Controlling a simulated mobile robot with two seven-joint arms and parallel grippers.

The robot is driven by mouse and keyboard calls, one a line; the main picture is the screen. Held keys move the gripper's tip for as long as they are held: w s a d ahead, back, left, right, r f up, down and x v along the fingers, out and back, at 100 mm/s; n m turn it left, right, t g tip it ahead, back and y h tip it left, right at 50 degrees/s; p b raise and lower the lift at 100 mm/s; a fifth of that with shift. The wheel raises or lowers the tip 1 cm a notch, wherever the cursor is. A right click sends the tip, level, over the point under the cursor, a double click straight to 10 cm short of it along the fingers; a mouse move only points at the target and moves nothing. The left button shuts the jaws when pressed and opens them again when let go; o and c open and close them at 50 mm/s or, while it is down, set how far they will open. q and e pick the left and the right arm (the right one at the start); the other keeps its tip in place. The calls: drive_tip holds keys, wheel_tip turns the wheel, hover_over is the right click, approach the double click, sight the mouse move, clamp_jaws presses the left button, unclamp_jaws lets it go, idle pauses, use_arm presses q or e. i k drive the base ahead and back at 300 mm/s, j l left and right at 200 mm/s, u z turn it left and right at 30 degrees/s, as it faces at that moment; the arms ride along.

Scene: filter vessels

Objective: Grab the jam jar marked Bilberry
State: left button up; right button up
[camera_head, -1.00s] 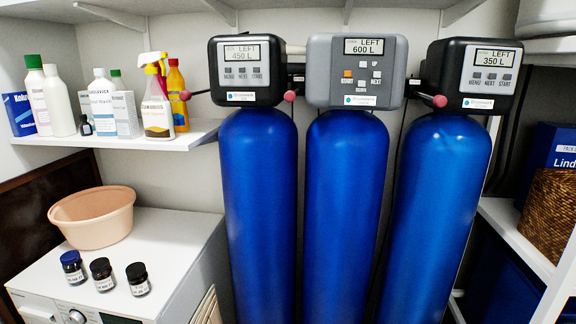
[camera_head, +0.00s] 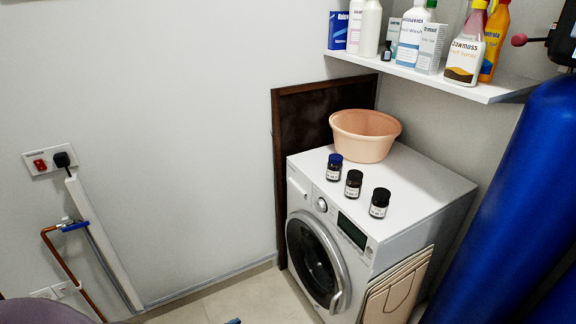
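Three small dark jars with white labels stand in a slanting row on top of the white washing machine (camera_head: 425,208). One jar has a blue lid (camera_head: 334,168) and is farthest left. The middle jar (camera_head: 353,184) has a dark lid, and so does the right jar (camera_head: 380,203). All are upright and apart from each other. Their label text is too small to read, so I cannot tell which says Bilberry. Neither of my grippers can be made out in the head view.
A peach basin (camera_head: 365,137) sits behind the jars on the machine. A shelf (camera_head: 460,88) with bottles and boxes hangs above, at the right. A blue vessel (camera_head: 515,190) stands right of the machine. Folded beige bags (camera_head: 397,290) lean by it. Floor (camera_head: 245,300) shows at the left.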

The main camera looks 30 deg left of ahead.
sight(335, 164)
drive_tip(key=u, duration=0.7)
